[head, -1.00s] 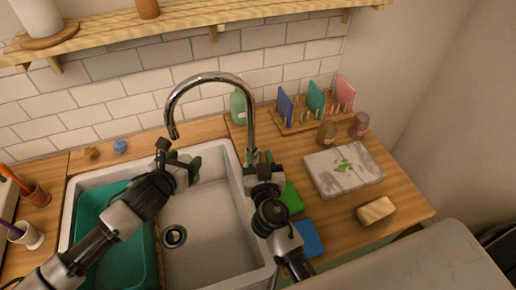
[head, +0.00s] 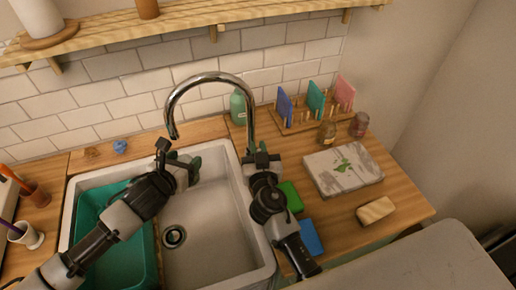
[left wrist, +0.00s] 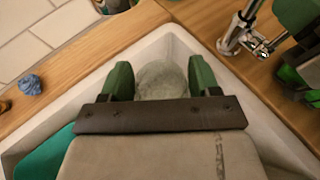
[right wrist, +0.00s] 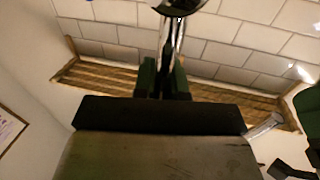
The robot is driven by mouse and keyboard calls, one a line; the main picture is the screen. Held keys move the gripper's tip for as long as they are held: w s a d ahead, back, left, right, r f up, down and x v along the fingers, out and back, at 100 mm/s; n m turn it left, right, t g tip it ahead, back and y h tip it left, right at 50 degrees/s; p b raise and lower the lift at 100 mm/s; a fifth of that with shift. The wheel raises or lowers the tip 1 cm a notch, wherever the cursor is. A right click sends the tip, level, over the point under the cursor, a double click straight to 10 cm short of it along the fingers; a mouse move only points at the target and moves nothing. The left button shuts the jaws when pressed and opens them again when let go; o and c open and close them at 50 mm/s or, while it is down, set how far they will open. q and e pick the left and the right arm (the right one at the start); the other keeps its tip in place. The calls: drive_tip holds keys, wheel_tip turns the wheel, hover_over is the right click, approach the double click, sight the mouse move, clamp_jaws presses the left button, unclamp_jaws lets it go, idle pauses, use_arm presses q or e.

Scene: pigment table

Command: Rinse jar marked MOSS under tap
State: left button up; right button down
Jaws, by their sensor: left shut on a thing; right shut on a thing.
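The chrome tap (head: 210,78) arches over the white sink (head: 205,212). My left gripper (head: 188,165) is below and just right of the spout. In the left wrist view it is shut on a round translucent jar (left wrist: 160,80); no marking on it is readable. In the head view my gripper hides the jar. I see no water stream.
A teal basin (head: 112,262) fills the sink's left part. Green and blue cloths or sponges (head: 291,197) lie right of the sink. A stone-like slab (head: 343,170), bottles (head: 327,132) and a peg rack (head: 318,117) stand on the right counter. A shelf (head: 180,37) runs above.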

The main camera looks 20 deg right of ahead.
drive_tip(key=shift+a+n, duration=0.55)
drive_tip(key=shift+n, duration=0.25)
drive_tip(key=c, duration=1.2)
unclamp_jaws()
drive_tip(key=shift+o, duration=0.2)
drive_tip(key=shift+s, duration=0.1)
drive_tip(key=s+a, duration=0.2)
drive_tip(key=s, duration=0.9)
drive_tip(key=shift+s+a+f, duration=0.15)
drive_tip(key=shift+s, duration=0.2)
